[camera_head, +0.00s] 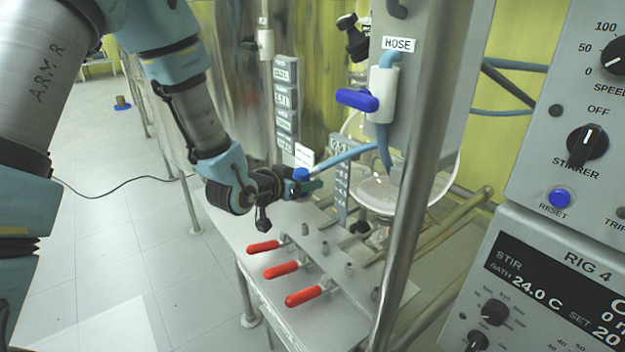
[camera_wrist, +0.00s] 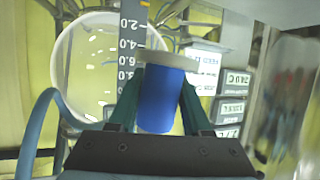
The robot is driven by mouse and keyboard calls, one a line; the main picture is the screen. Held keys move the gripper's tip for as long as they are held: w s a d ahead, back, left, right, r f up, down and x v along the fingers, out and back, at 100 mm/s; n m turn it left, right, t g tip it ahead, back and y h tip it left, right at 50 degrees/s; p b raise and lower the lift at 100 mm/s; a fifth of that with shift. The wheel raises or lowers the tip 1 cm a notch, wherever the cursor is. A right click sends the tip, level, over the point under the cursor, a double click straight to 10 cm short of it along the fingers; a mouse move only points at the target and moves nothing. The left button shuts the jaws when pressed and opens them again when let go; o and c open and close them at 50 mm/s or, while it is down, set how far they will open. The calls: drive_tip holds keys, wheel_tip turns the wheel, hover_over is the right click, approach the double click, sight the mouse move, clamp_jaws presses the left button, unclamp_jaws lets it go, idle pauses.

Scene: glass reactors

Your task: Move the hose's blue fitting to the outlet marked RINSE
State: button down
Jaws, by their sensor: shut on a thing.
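My gripper (camera_head: 312,185) is shut on the hose's blue fitting (camera_head: 301,174), held above the back of the metal bench. In the wrist view, the fitting (camera_wrist: 160,98) is a blue cylinder between the two dark green fingers (camera_wrist: 158,108), with a pale round rim at its far end. The light blue hose (camera_head: 345,155) runs from the fitting up right to a panel marked HOSE (camera_head: 398,44). It also curves at the left of the wrist view (camera_wrist: 33,125). I can read no RINSE mark, so I cannot tell which outlet bears it.
Three red handles (camera_head: 282,270) and several short grey stubs (camera_head: 349,270) are on the bench plate. A blue-handled valve (camera_head: 357,99), a round glass vessel (camera_head: 385,190) and a steel post (camera_head: 412,190) stand right of the gripper. A column of labels (camera_head: 285,97) hangs behind.

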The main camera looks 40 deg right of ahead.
drive_tip(key=shift+s+d+r+p, duration=0.2)
drive_tip(key=shift+r+p, duration=0.3)
drive_tip(key=shift+r, duration=0.25)
drive_tip(key=shift+s+d+r+p, duration=0.1)
drive_tip(key=shift+s+r+p, duration=0.15)
drive_tip(key=shift+r+p, duration=0.35)
drive_tip(key=shift+s+d+r+p, duration=0.2)
drive_tip(key=shift+r+p, duration=0.2)
drive_tip(key=shift+r, duration=0.45)
drive_tip(key=shift+w+a, duration=0.1)
